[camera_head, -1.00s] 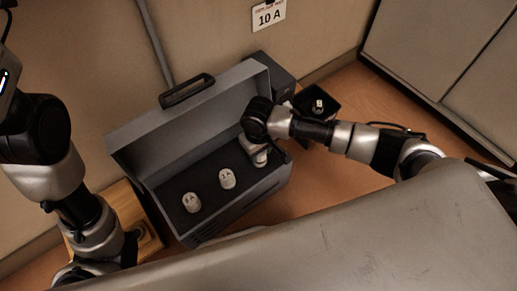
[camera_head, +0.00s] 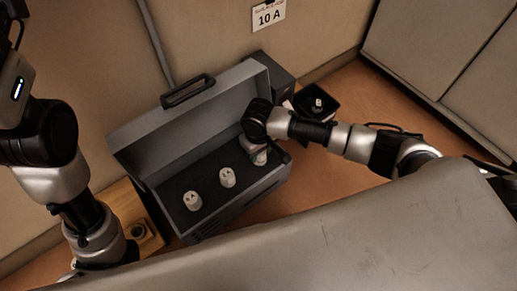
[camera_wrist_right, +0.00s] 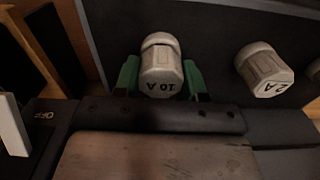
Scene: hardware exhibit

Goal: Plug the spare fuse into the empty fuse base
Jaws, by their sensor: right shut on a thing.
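An open grey fuse box (camera_head: 235,212) holds a row of white fuses on a dark panel. One fuse (camera_head: 192,201) is at the left and another (camera_head: 227,178) is in the middle. My right gripper (camera_head: 258,157) reaches down at the right end of the row. In the right wrist view its green fingers (camera_wrist_right: 161,80) are shut on a white fuse marked 10 A (camera_wrist_right: 162,72), beside a fuse marked 2 A (camera_wrist_right: 264,70). The base under the held fuse is hidden, so I cannot tell how deep it sits. My left gripper is out of view.
A black tray (camera_head: 330,115) with a small white thing (camera_head: 318,104) stands right of the box. A 10 A sign (camera_head: 269,15) hangs on the wall. A wooden block (camera_head: 128,208) stands left, near my left arm. The raised lid (camera_head: 190,115) stands behind the row.

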